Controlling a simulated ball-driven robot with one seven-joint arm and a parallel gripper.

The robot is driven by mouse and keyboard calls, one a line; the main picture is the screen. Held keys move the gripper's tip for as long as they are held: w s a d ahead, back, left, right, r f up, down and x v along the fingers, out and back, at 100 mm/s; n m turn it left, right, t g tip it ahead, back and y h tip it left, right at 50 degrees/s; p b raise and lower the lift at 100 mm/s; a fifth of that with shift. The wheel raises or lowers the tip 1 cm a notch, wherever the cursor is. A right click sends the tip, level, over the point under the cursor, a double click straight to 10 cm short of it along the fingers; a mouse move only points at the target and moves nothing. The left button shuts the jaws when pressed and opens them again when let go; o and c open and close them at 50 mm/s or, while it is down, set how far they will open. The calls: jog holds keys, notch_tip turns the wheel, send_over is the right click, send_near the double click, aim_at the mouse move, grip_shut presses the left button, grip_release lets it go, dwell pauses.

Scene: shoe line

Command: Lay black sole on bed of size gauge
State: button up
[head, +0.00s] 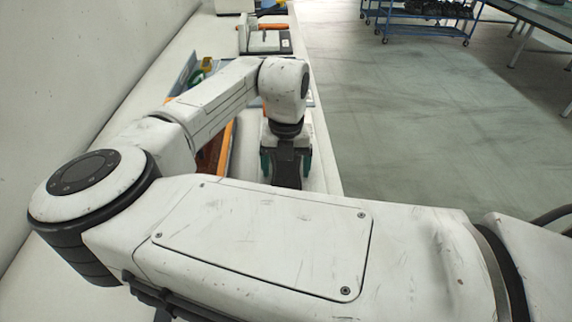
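My gripper (287,167) points down over the bench, past my forearm. Teal finger parts show at its left and right, apart from each other, with a dark part between them. Their tips and whatever lies between them are hidden, so I cannot tell whether it is open or holds something. I cannot make out the black sole. A device with a grey body, a dark base and an orange bar (266,38) stands farther along the bench. I cannot tell whether it is the size gauge.
The pale bench (190,48) runs along the wall at left. A grey-blue bin (183,74) with green and yellow items and an orange-edged brown tray (216,150) are partly behind my arm. A blue cart (425,17) with dark items stands at the back. The floor at right is clear.

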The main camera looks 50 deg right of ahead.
jog(key=shift+o, duration=1.2)
jog(key=shift+r, duration=0.1)
notch_tip(320, 180, up, 11)
jog(key=shift+f, duration=0.2)
jog(key=shift+r, duration=0.1)
